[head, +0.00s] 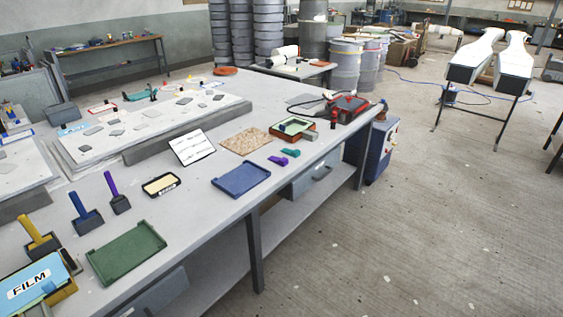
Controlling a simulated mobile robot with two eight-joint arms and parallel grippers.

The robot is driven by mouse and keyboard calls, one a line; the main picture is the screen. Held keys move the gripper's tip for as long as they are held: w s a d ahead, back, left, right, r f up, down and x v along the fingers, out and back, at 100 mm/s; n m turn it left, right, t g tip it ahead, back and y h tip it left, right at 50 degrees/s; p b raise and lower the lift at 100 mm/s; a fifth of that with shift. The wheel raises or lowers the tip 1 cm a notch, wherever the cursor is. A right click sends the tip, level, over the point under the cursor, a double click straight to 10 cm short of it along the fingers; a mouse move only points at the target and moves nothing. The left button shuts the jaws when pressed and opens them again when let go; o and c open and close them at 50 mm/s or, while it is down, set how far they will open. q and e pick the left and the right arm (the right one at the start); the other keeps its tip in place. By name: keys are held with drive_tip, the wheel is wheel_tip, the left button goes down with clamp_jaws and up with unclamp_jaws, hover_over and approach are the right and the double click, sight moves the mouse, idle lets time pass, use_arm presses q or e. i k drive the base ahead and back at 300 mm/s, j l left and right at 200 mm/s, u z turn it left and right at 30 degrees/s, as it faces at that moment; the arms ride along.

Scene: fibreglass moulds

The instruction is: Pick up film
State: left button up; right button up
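A blue panel with a white label reading "FILM" (28,284) is at the lower left corner of the head view, on the near end of the long grey workbench (215,205). It leans against or sits on a yellow-brown holder (62,293); I cannot tell which. The picture edge cuts it off. I cannot tell whether the film itself is this panel or something in the holder. Neither of my grippers is in view.
A green tray (126,252), a blue tray (241,180) and yellow, blue and purple-handled tools (82,216) are on the bench nearby. The concrete floor (420,210) at right is open.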

sight(44, 276)
drive_tip(key=u, duration=2)
drive_tip(key=i+j, duration=0.3)
drive_tip(key=i+j+u, duration=0.1)
drive_tip(key=i+j, duration=0.25)
drive_tip(key=i, duration=0.2)
drive_tip(key=i+j, duration=0.25)
drive_tip(key=i, duration=0.2)
